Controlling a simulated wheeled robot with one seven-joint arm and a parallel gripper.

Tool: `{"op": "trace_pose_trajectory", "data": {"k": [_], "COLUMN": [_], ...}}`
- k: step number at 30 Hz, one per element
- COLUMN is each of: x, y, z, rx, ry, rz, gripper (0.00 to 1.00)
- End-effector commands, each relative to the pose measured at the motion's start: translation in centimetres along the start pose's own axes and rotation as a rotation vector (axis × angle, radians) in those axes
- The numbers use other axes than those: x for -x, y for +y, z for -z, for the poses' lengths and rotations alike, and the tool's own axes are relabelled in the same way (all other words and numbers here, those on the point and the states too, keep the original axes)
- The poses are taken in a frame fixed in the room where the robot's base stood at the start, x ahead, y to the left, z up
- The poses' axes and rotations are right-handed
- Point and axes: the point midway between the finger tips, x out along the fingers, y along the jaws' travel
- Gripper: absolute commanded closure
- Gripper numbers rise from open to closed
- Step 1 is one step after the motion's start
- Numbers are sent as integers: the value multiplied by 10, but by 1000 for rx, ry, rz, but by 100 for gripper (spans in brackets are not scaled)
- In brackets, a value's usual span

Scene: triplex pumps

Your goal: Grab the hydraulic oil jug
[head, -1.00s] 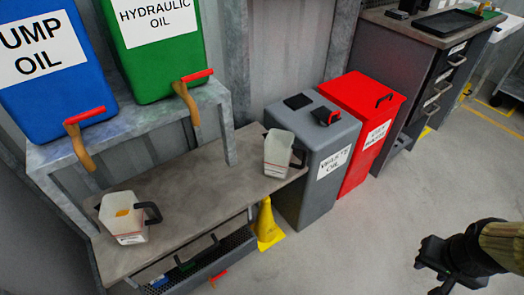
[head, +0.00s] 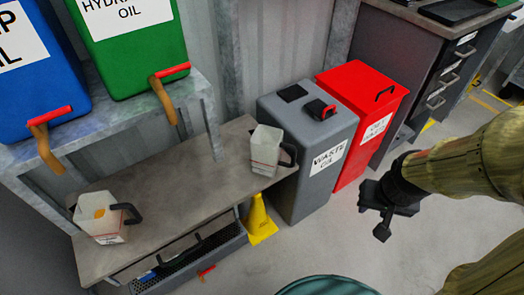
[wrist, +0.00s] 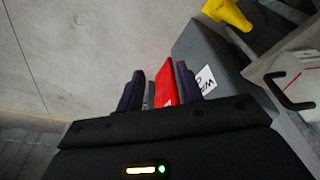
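Two translucent white jugs with black handles stand on the grey bench (head: 175,215) in the head view. The left jug (head: 100,222) shows something orange inside its top. The right jug (head: 265,150) is near the bench's right end, its handle on its right side. I cannot read a label saying which one holds hydraulic oil. A jug (wrist: 290,75) with a dark handle also shows at the right edge of the wrist view. My gripper (head: 374,212) is to the right of the right jug, apart from it. Its two fingers (wrist: 158,90) are spread with nothing between them.
A green hydraulic oil tank (head: 135,45) and a blue tank (head: 40,75) with red-handled taps stand on a shelf above the bench. A grey waste oil bin (head: 300,155), a red bin (head: 360,125) and a yellow cone (head: 259,220) stand right of the bench.

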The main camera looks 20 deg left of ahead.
Motion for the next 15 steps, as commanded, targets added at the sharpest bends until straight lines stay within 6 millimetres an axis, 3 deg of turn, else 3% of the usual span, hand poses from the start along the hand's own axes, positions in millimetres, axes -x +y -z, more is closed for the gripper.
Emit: {"op": "trace_pose_trajectory", "data": {"k": [7, 15], "x": [0, -7], "y": [0, -13], "z": [0, -7], "rx": [0, 107], "ry": [0, -69], "rz": [0, -10], "gripper": [64, 13]}}
